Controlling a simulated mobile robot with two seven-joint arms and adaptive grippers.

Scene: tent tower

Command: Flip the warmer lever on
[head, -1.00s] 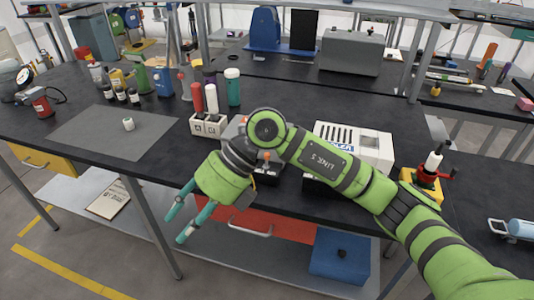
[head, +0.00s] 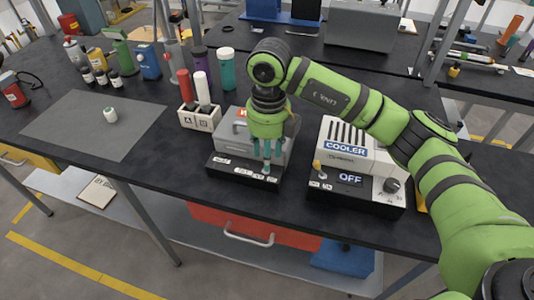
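The warmer (head: 230,134) is a grey box with an orange letter showing, on a dark base with small white labels along its front. My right gripper (head: 267,160) points down over the front of this base, with its teal fingers at the lever area. The fingers and the green gripper body cover the lever and most of the warmer's lettering, so I cannot tell the lever's position or whether the fingers touch it. The finger gap is too small to judge. My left gripper is not in view.
The white cooler (head: 345,137) stands right of the warmer, its display reading OFF, with a yellowish lever (head: 317,166) and a knob (head: 392,185).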

